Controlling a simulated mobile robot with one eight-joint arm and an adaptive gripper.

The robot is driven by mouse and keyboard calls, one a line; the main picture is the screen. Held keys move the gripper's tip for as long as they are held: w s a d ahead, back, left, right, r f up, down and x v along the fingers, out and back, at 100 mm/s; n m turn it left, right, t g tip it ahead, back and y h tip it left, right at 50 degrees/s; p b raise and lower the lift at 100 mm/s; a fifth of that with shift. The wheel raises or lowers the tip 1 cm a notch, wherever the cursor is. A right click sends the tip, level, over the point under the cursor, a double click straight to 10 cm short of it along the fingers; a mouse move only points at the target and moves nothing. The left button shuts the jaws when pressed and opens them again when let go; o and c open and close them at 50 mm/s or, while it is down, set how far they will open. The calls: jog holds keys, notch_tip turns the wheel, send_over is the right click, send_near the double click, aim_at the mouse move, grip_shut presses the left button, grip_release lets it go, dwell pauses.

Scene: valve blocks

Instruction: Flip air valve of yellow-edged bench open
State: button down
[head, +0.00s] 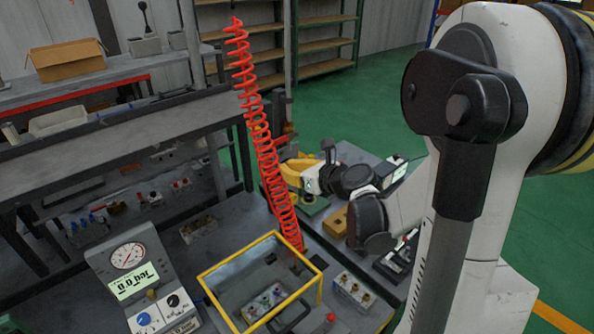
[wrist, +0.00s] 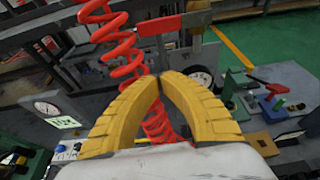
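My gripper (wrist: 160,80) has two curved yellow fingers. In the wrist view their tips meet with nothing visible between them, so it looks shut and empty. In the head view my gripper (head: 288,172) is just right of the red coiled hose. In the wrist view a long red lever (wrist: 160,26) on a grey metal fitting appears just above and beyond the fingertips. It looks like the air valve's handle, lying roughly crosswise; I see no clear contact. The lever is not clear in the head view, where the hose and gripper crowd that spot.
The red coiled hose (head: 262,140) hangs close beside my gripper. Below are a yellow-edged frame (head: 222,312), a gauge panel (head: 128,255) and a block with brass knobs (head: 352,291). A workbench (head: 110,150) stands at left. Green floor (head: 345,105) is free behind.

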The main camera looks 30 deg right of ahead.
aim_at(286, 139)
jog(key=w+r, duration=0.2)
jog(key=w, duration=0.1)
jog(key=shift+w+a+r+p, duration=0.25)
jog(key=shift+a+r+p, duration=0.05)
jog(key=shift+r+p, duration=0.1)
jog(key=shift+s, duration=0.1)
